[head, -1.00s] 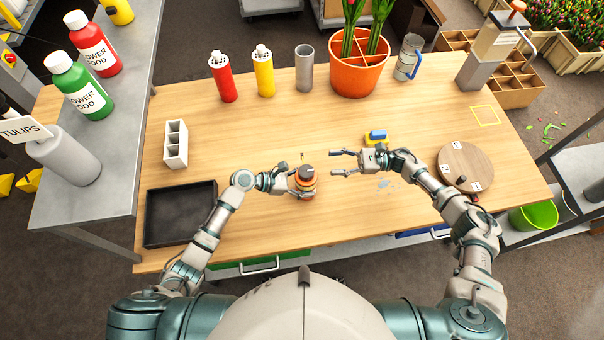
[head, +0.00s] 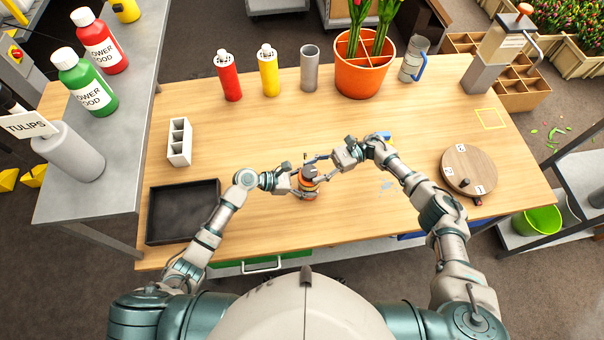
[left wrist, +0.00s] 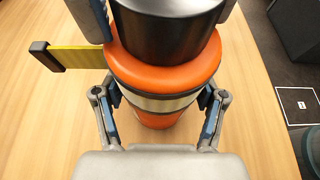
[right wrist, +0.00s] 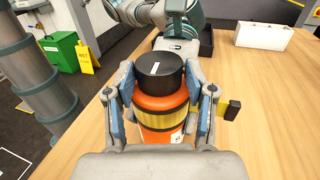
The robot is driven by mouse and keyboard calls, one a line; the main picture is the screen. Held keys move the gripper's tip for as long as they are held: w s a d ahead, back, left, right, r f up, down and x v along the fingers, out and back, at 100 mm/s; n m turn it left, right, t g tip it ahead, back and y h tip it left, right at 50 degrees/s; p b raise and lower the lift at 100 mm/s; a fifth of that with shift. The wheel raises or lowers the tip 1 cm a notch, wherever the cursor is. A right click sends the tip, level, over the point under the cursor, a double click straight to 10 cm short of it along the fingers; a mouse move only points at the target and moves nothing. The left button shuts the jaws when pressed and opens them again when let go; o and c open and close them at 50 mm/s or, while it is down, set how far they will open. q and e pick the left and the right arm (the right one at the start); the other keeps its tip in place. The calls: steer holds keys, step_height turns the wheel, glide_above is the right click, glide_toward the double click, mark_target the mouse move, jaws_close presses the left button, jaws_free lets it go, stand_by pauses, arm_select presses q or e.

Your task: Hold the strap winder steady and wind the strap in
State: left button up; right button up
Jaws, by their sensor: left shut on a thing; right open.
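The strap winder (head: 309,188) stands upright on the wooden table, an orange drum with a black knob (right wrist: 158,72) on top. A short yellow strap (left wrist: 80,58) with a dark end piece sticks out of its side, seen in both wrist views. My left gripper (left wrist: 160,105) is shut on the winder's body, one finger on each side. My right gripper (right wrist: 160,75) is open, with its fingers on either side of the winder's upper part and knob. Whether they touch it, I cannot tell. In the head view the right gripper (head: 318,168) partly covers the winder.
A black tray (head: 183,212) and a white divided block (head: 179,142) lie left. Red (head: 228,77) and yellow (head: 268,72) bottles, a grey cylinder (head: 310,68) and an orange pot (head: 364,74) stand behind. A round wooden board (head: 468,169) lies right. The table's middle back is clear.

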mark_target(302, 175)
steer(key=shift+x, duration=2.25)
steer(key=c, duration=0.9)
steer(key=shift+w, duration=0.1)
steer(key=shift+w+d, duration=0.1)
steer(key=shift+d, duration=0.05)
steer(key=shift+c, duration=0.4)
